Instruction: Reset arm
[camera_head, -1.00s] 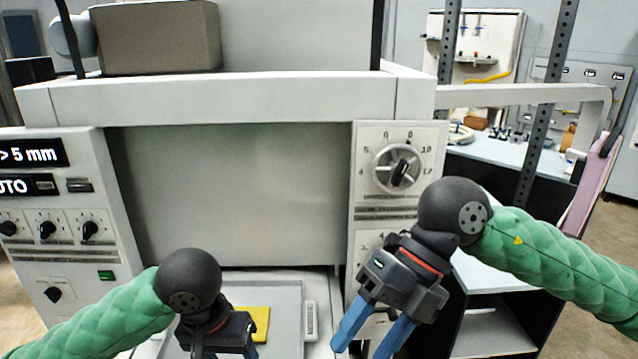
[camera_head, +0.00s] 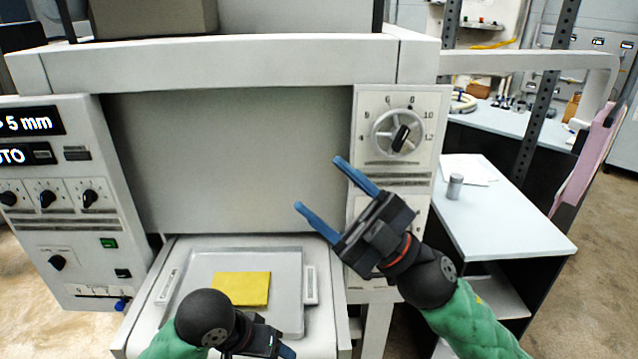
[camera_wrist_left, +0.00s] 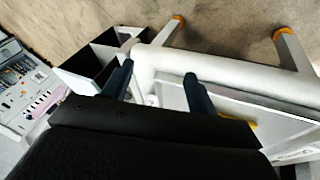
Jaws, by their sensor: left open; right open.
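My right gripper (camera_head: 319,188) is open and empty. Its blue fingers point up and left, in front of the machine's grey front panel and left of the upper dial (camera_head: 398,133). My left gripper is low in the head view, in front of the tray (camera_head: 291,318); only part of it shows there. In the left wrist view, the left gripper (camera_wrist_left: 158,82) has its two dark blue fingers apart, with nothing between them. The roller sheeter (camera_head: 230,68) stands before me. A yellow flat piece (camera_head: 241,288) lies on the tray, clear of both grippers.
A side table (camera_head: 500,222) with a small grey cylinder (camera_head: 455,187) and paper stands at the right. A control panel (camera_head: 80,220) with knobs and displays is at the left. A perforated metal post (camera_head: 546,110) and a pink panel (camera_head: 590,165) stand further right.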

